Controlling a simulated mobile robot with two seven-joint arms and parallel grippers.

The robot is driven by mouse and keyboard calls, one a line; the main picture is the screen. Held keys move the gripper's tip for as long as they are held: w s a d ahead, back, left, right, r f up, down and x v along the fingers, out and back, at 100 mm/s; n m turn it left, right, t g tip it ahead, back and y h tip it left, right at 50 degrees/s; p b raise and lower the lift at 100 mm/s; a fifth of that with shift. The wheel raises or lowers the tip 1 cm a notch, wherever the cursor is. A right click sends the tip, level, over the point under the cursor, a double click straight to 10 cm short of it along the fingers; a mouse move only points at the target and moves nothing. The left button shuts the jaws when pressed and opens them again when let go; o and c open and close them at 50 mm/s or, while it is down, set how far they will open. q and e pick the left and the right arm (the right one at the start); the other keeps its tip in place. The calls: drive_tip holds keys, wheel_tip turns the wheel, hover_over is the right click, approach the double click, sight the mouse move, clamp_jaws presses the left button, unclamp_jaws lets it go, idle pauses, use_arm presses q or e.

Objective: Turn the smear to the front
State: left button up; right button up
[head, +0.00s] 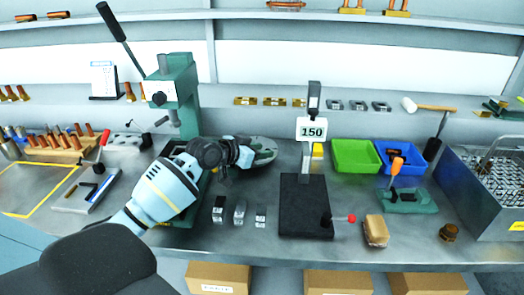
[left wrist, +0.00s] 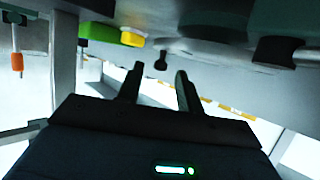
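I cannot make out a smear on any object in either view. My left gripper (head: 243,156) is over the middle of the bench, beside a flat round grey-green object (head: 265,146) that it partly hides. In the left wrist view its two dark fingers (left wrist: 158,88) stand apart. A small dark knob-like thing (left wrist: 160,62) shows between and beyond the fingertips; I cannot tell what it is or whether it touches them. Three small metal blocks (head: 240,211) stand in a row on the bench in front of the gripper. My right gripper is not in view.
A green press (head: 180,90) stands behind my left arm. A dark stand (head: 305,215) marked 150 is to the right, with a tan block (head: 376,231) beyond it. Green (head: 355,156) and blue (head: 402,157) bins are behind. A metal basket (head: 485,190) is at far right.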

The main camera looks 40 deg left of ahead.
use_arm(q)
drive_tip(key=shift+w+d+f, duration=0.1)
drive_tip(key=shift+w+f, duration=0.05)
drive_tip(key=shift+w, duration=0.2)
drive_tip(key=shift+c, duration=0.2)
clamp_jaws()
drive_tip(key=shift+w, duration=0.1)
drive_tip(key=shift+d, duration=0.1)
